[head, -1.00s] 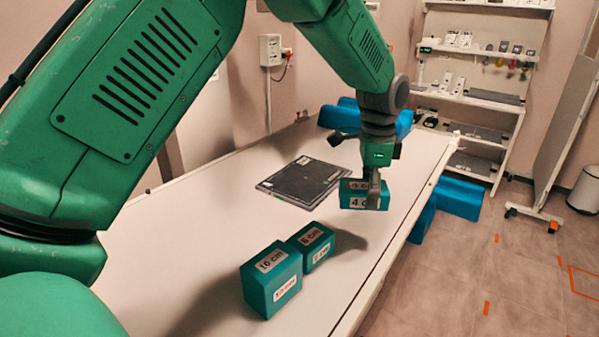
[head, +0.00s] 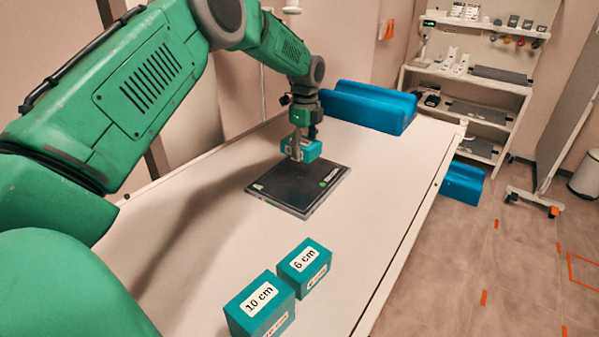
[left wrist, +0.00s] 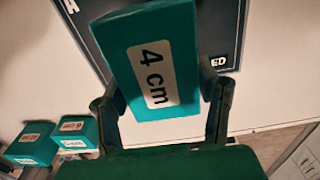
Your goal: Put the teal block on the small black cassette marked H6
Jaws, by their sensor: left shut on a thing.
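My left gripper (head: 297,148) is shut on a teal block (head: 313,150) whose label reads "4 cm" in the left wrist view (left wrist: 153,60). It holds the block above the far part of a flat black cassette (head: 290,186) on the white table. I cannot tell from the head view how large the gap is. The cassette also shows behind the block in the left wrist view (left wrist: 222,50); its H6 marking is not readable. My right gripper is not in view.
Two other teal blocks, marked 10 cm (head: 262,304) and 6 cm (head: 304,267), stand on the near part of the white table (head: 390,190). Blue supports (head: 366,107) lie at the table's far end. Shelves (head: 475,75) stand behind. The table right of the cassette is clear.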

